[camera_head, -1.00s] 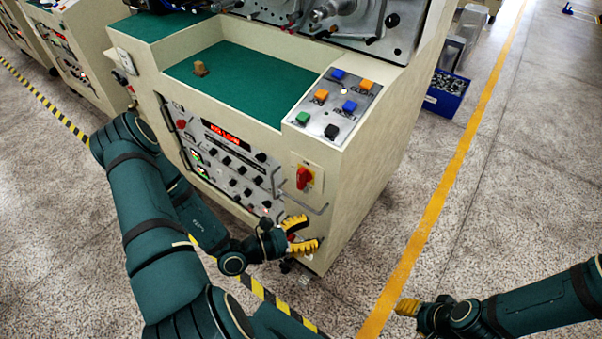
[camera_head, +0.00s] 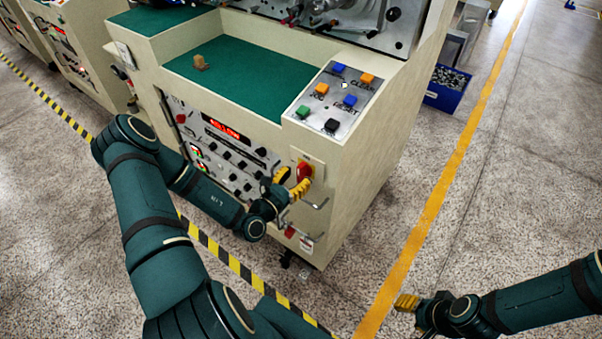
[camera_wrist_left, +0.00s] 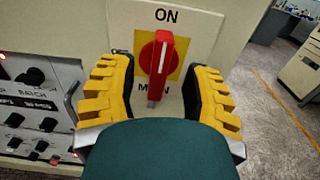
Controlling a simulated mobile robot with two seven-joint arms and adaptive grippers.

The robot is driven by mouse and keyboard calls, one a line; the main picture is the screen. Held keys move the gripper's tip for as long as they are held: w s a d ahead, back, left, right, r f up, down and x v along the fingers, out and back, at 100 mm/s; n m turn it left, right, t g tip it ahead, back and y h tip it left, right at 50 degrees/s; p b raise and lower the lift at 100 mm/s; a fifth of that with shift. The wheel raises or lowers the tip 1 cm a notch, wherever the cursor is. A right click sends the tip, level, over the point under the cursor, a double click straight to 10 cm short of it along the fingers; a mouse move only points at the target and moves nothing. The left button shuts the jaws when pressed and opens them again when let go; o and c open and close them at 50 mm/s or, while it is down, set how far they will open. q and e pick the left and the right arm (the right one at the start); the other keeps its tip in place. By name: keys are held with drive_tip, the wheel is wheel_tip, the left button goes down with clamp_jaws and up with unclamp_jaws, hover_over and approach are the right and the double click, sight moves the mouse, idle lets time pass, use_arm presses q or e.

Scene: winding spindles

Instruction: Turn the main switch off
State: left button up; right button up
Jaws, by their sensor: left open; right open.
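The main switch (camera_head: 304,172) is a red rotary handle on a yellow plate on the front of the machine, at its right side. In the left wrist view the red handle (camera_wrist_left: 160,58) stands roughly upright, with "ON" printed above it and a partly hidden label below. My left gripper (camera_head: 293,183) is open, its yellow fingers on either side of the handle; in the wrist view (camera_wrist_left: 155,90) gaps show between the handle and both fingers. My right gripper (camera_head: 407,303) is over the floor at the lower right, away from the machine.
A control panel (camera_head: 225,150) with knobs, a red display and metal handles lies left of the switch. Above is a sloped panel of coloured buttons (camera_head: 336,97) and a green shelf (camera_head: 235,85). A blue bin (camera_head: 446,90) stands right of the machine.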

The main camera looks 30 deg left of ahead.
use_arm(q)
drive_tip(key=shift+w+d, duration=0.1)
drive_tip(key=shift+w, duration=1.35)
clamp_jaws()
